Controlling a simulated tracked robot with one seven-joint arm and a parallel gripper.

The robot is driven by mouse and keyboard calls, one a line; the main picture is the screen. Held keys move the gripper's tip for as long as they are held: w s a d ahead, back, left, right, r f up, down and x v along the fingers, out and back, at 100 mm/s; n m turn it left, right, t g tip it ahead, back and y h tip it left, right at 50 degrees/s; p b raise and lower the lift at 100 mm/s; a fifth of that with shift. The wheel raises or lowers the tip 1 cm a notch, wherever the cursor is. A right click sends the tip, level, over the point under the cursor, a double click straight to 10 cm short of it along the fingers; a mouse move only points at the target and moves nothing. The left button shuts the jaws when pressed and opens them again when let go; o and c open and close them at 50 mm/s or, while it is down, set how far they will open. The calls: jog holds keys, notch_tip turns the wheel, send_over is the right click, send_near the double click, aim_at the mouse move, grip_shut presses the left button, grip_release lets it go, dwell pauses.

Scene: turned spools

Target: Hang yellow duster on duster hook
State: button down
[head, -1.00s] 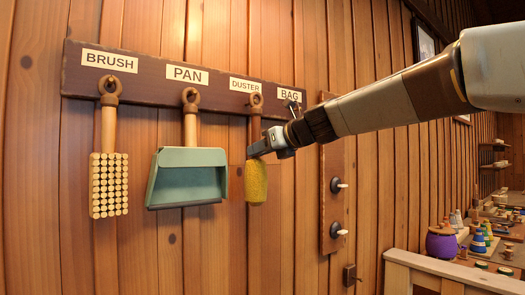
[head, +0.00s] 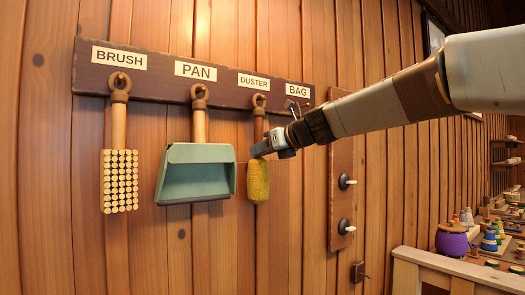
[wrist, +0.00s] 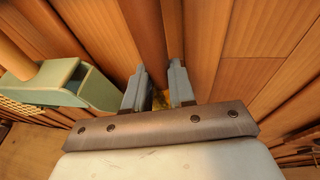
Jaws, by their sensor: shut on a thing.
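The yellow duster (head: 258,182) hangs upright against the wall board, head down, with its brown ring (head: 259,101) in front of the board below the DUSTER label (head: 254,81). The duster hook is at that ring; I cannot tell whether the ring is over it. My gripper (head: 257,150) is shut on the duster, around the lower handle just above the yellow head.
The brush (head: 119,180) and green pan (head: 195,172) hang to the left on the dark board (head: 155,88). The bag hook (head: 293,106) is empty, close to my arm.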

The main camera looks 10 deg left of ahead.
dwell(0.3)
jog(key=c, duration=0.9)
grip_release()
jog(key=shift+o, duration=0.2)
jog(key=v, duration=1.4)
jog(key=s+d+f+n+h, duration=0.4)
jog(key=s+d+f+n, duration=0.3)
jog(key=d+f, duration=0.3)
jog(key=s+d+f+n+g+h, duration=0.1)
jog(key=s+d+f+n+h, duration=0.3)
jog(key=s+d+f+n, duration=0.3)
jog(key=s+d+f+n+h, duration=0.5)
jog(key=s+d+f+n, duration=0.3)
jog(key=d+f, duration=0.5)
jog(key=shift+d+f+n+g, duration=0.3)
jog(key=shift+d+f+n, duration=0.05)
jog(key=shift+f+n, duration=0.55)
